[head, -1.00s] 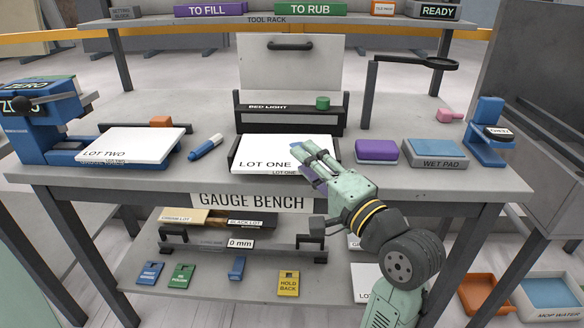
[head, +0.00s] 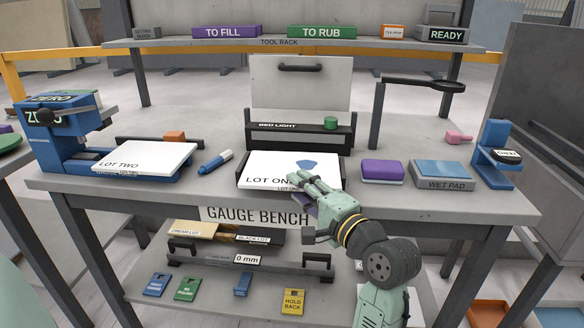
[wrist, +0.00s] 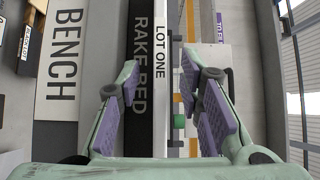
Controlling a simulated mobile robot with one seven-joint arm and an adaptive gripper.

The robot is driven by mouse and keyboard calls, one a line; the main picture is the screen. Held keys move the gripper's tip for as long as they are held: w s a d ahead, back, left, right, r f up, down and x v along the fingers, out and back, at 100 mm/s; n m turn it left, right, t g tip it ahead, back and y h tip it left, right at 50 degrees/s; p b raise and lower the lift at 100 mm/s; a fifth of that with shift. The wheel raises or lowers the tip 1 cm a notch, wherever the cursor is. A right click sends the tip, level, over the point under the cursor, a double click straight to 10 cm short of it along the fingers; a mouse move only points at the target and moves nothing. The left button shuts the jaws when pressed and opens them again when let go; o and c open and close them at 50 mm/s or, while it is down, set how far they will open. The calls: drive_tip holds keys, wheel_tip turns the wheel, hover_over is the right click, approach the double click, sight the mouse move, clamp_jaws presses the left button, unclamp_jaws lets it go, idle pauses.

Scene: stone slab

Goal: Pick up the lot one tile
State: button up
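The lot one tile (head: 262,170) is a white slab lying flat on a dark stand at the middle front of the bench. A blue patch (head: 307,163) shows on its top face. My gripper (head: 305,190) is at the tile's front edge, right of centre, and hides part of that edge. In the wrist view the tile shows edge-on as a white strip lettered LOT ONE (wrist: 163,60). It lies between the spread purple-padded fingers of my gripper (wrist: 168,75). The gripper is open and empty; no contact with the tile is visible.
The lot two tile (head: 145,156) lies on the left, with a blue marker (head: 215,162) between the tiles. A purple block (head: 382,170) and a wet pad (head: 447,174) are on the right. The bed light bar (head: 290,135) stands behind.

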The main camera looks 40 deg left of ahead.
sight(292, 170)
drive_tip(key=shift+x, duration=1.2)
drive_tip(key=shift+c, duration=0.5)
clamp_jaws()
drive_tip(key=shift+r, duration=0.1)
